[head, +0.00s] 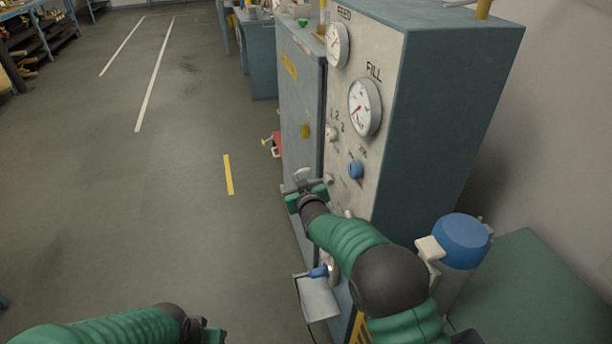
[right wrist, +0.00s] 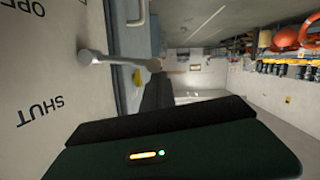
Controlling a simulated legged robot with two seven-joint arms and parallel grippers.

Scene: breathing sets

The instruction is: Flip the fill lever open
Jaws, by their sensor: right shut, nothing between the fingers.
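The fill lever (right wrist: 112,60) is a grey bar with a round pivot on the pale panel. It points right in the right wrist view, with the lettering OPEN partly cut off on one side and SHUT on the other. My right gripper (head: 303,190) is shut and empty, low in front of the panel (head: 345,190). Its dark fingers (right wrist: 165,118) are close beside the lever in the right wrist view; I cannot tell whether they touch. In the head view my gripper and forearm partly hide the lever area. My left gripper (head: 205,332) is cut off at the bottom edge.
The cabinet (head: 450,120) carries a gauge marked FILL (head: 365,106), another gauge (head: 337,45) and a blue knob (head: 355,170). A blue-topped cylinder (head: 461,240) stands close to my right arm. A grey holder (head: 318,298) hangs below. The floor to the left is clear.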

